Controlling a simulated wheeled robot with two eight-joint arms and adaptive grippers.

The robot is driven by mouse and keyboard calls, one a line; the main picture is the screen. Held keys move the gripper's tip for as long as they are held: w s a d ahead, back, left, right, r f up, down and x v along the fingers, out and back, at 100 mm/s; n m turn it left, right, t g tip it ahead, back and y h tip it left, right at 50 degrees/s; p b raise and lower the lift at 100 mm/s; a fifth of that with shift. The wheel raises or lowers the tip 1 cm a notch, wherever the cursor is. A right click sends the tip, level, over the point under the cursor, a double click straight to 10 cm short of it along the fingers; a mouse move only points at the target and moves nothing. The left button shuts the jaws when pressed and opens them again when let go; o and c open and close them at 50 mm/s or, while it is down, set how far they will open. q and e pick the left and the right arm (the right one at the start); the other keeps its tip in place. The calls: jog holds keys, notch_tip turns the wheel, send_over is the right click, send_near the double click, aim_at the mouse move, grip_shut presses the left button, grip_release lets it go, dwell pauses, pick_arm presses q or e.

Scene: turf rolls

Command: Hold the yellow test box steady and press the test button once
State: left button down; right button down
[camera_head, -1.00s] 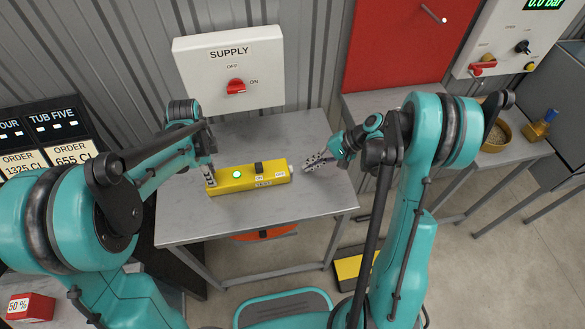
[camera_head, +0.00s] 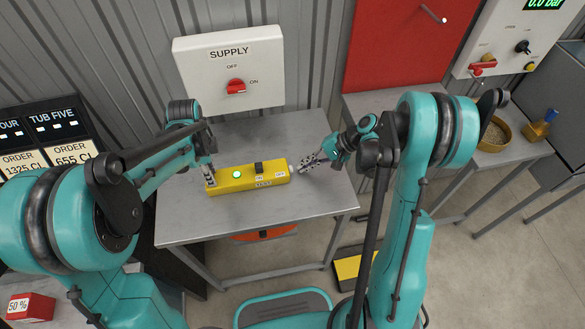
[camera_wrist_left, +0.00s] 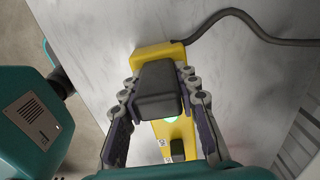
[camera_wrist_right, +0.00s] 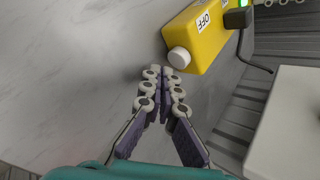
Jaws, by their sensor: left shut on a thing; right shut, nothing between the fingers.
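The yellow test box (camera_head: 220,184) lies on the grey table, with a lit green lamp (camera_head: 237,174) and a black switch (camera_head: 259,167) on top. My left gripper (camera_head: 209,178) is at the box's left end, shut on a dark block (camera_wrist_left: 157,92) that stands on the box; the box (camera_wrist_left: 147,54) shows beneath it. A round white button (camera_wrist_right: 179,57) sticks out of the box's right end; in the head view the button (camera_head: 291,169) is small. My right gripper (camera_head: 301,167) is shut and empty, its fingertips (camera_wrist_right: 162,73) just short of the button with a small gap.
A white supply panel (camera_head: 228,84) with a red knob (camera_head: 236,86) hangs behind the grey table (camera_head: 200,225). A dark cable (camera_wrist_left: 245,25) runs from the box's left end. The table is clear in front of the box. Another bench (camera_head: 500,165) stands at the right.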

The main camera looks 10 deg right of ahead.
aim_at(320, 168)
jog(key=shift+a, duration=0.15)
dwell(0.6)
jog(key=shift+a, duration=0.3)
jog(key=shift+a, duration=0.6)
dwell(0.8)
jog(key=shift+d, duration=1.05)
jog(key=shift+d, duration=2.55)
